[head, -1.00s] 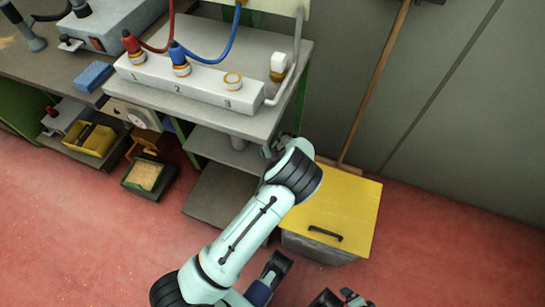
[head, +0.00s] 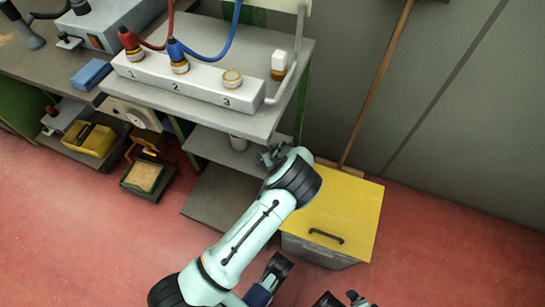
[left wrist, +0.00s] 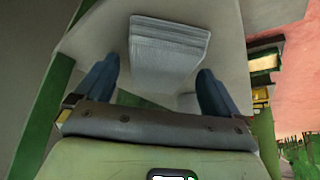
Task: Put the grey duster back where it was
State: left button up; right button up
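A pale grey, layered block, which looks like the folded grey duster (left wrist: 168,48), shows in the left wrist view on a grey surface, just beyond and between my left fingertips. My left gripper (left wrist: 160,78) is open, with a narrow gap visible beside the duster on the left; I cannot tell how far it is above the surface. In the head view my left gripper (head: 272,156) is mostly hidden behind my forearm, at the right end of the workbench's shelves. The duster is not seen in the head view. Dark parts of my other arm show at the bottom edge; its fingers are unclear.
A bench (head: 205,116) carries a white numbered socket strip (head: 190,82) with red and blue plugs. A yellow-lidded bin (head: 345,215) and a broom handle (head: 378,85) are at right.

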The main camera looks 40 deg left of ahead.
pick_arm(q)
jog(key=shift+r, duration=0.2)
jog(key=p+v, duration=0.4)
jog(key=v, duration=0.8)
pick_arm(e)
jog(key=s+a+r+g+y, duration=0.1)
jog(key=s+a+r, duration=0.2)
jog(key=s+r, duration=0.1)
jog(key=shift+s+r+g, duration=0.2)
jog(key=shift+s+g, duration=0.1)
jog(key=shift+s, duration=0.45)
pick_arm(q)
jog(key=shift+f, duration=0.1)
